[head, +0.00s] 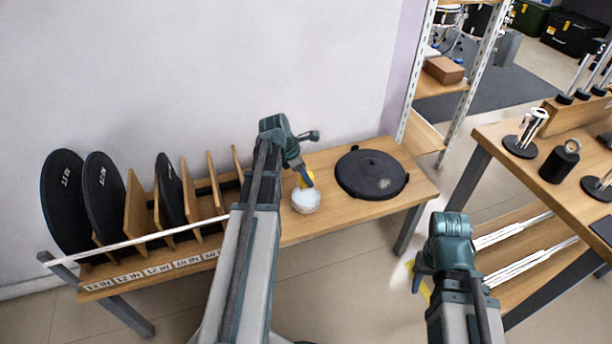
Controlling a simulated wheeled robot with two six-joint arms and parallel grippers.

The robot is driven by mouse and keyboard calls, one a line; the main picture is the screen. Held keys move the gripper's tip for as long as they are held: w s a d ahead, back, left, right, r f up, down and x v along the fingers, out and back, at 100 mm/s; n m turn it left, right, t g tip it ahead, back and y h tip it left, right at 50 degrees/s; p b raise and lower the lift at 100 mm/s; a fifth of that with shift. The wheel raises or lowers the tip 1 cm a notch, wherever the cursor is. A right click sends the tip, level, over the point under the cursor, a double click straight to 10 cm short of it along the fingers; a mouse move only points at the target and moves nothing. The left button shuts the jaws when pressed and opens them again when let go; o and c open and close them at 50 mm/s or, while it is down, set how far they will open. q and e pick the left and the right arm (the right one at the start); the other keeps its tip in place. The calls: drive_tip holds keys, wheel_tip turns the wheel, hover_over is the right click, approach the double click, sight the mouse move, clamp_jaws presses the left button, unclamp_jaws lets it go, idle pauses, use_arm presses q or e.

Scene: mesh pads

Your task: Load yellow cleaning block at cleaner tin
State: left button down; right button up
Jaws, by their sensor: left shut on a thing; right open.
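A yellow cleaning block (302,180) is held in my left gripper (305,180), which is shut on it. The gripper partly hides the block, and I cannot tell whether block and tin touch. My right gripper (416,278) is open, off the bench to the right, over the floor. Its fingers are small and partly hidden by the wrist.
A black round pad (371,174) lies flat on the bench (400,207) right of the tin. A slotted rack with upright black discs (105,197) fills the bench's left side. A second table (490,145) with black-based stands is at the right, beside a shelf unit (440,88).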

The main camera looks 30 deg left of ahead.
sight(306, 187)
use_arm(q)
drive_tip(key=shift+f+b, duration=2.05)
drive_tip(key=shift+f, duration=0.25)
drive_tip(key=shift+f+b, duration=0.4)
idle(0.4)
drive_tip(key=shift+r, duration=0.1)
wheel_tip(306, 187, up, 7)
drive_tip(key=p, duration=0.7)
idle(0.5)
wheel_tip(306, 187, up, 30)
drive_tip(key=p, duration=3)
